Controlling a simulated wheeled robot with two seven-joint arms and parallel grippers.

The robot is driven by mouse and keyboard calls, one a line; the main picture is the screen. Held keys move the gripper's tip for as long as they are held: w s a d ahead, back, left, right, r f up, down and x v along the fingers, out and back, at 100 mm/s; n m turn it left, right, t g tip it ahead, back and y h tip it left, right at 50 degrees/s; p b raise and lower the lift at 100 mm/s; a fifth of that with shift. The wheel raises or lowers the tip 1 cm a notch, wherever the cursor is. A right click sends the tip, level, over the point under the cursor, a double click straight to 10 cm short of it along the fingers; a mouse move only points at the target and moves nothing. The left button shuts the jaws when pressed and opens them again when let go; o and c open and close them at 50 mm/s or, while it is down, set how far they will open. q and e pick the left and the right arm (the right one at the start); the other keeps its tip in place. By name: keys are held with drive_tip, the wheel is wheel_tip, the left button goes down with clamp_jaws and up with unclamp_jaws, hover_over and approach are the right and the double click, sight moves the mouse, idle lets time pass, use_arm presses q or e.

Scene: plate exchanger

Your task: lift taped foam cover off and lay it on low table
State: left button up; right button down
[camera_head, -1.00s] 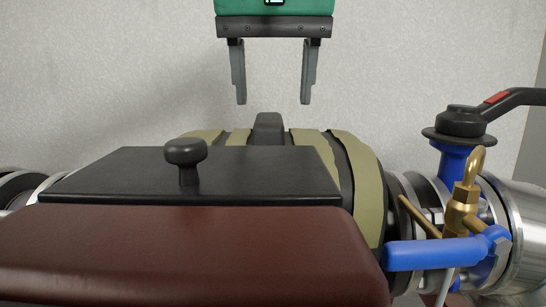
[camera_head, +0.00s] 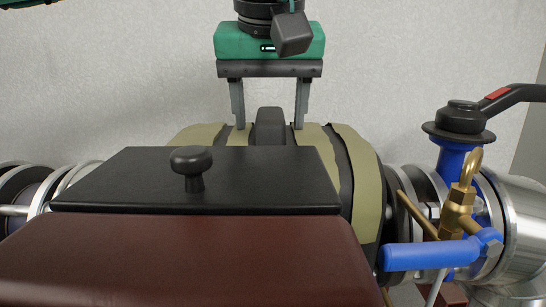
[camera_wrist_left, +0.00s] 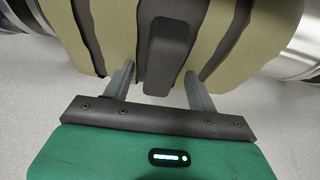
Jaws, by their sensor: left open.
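In the left wrist view the tab (camera_wrist_left: 168,55) lies between the open fingers (camera_wrist_left: 158,82), with gaps on both sides. The tape strips (camera_wrist_left: 115,35) run beside it. My right gripper is not in view. I cannot make out the low table.
A black plate with a round knob (camera_head: 191,160) and a dark red padded block (camera_head: 180,262) fill the front. At the right are a blue valve with a black lever (camera_head: 515,97), a brass fitting (camera_head: 459,205) and a blue handle (camera_head: 430,254). A pale wall stands behind.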

use_arm(q)
drive_tip(key=shift+f, duration=0.1)
clamp_jaws()
idle(0.3)
